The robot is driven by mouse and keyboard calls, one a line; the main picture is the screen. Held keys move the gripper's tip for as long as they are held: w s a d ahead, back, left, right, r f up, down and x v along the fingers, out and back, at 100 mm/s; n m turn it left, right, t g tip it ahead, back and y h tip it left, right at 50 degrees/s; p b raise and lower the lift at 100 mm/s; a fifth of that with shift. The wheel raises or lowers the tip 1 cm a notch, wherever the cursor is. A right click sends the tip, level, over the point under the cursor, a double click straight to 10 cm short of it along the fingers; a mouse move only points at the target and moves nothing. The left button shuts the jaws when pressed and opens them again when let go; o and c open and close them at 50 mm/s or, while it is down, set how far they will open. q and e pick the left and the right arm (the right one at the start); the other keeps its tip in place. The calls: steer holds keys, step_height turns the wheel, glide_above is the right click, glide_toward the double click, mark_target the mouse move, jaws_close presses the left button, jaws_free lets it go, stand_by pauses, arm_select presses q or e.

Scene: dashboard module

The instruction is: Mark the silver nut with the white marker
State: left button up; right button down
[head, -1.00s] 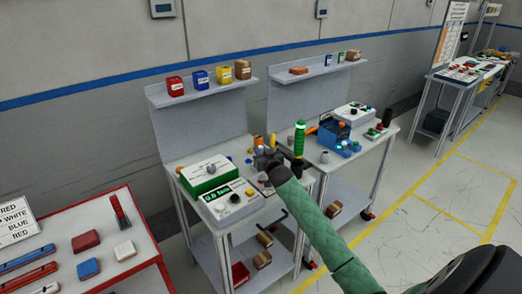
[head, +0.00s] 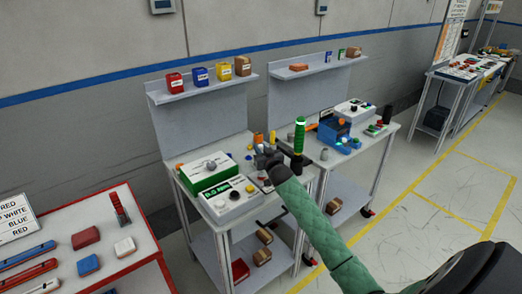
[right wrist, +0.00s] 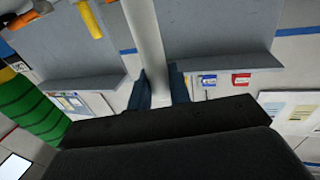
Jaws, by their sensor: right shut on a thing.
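My right gripper (head: 270,163) is over the front right part of the left workbench (head: 232,218). In the right wrist view its two dark blue fingers (right wrist: 160,88) are shut on a pale, whitish-grey shaft, seemingly the white marker (right wrist: 144,38), which runs up out of the picture. In the head view the marker is not clear, being small and beside the gripper. A small grey round piece (head: 324,155) stands to the right of the gripper; I cannot tell whether it is the silver nut. My left gripper is not in view.
A green stack light (head: 299,135) stands close to the right of the gripper and shows in the right wrist view (right wrist: 38,112). A green-and-white box (head: 204,171) and a white control box (head: 228,200) stand to the left. A red-edged table (head: 137,240) is nearer left.

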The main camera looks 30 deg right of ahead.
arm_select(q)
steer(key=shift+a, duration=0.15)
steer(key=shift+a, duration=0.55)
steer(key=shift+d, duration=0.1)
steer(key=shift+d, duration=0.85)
arm_select(e)
steer(key=shift+f, duration=0.15)
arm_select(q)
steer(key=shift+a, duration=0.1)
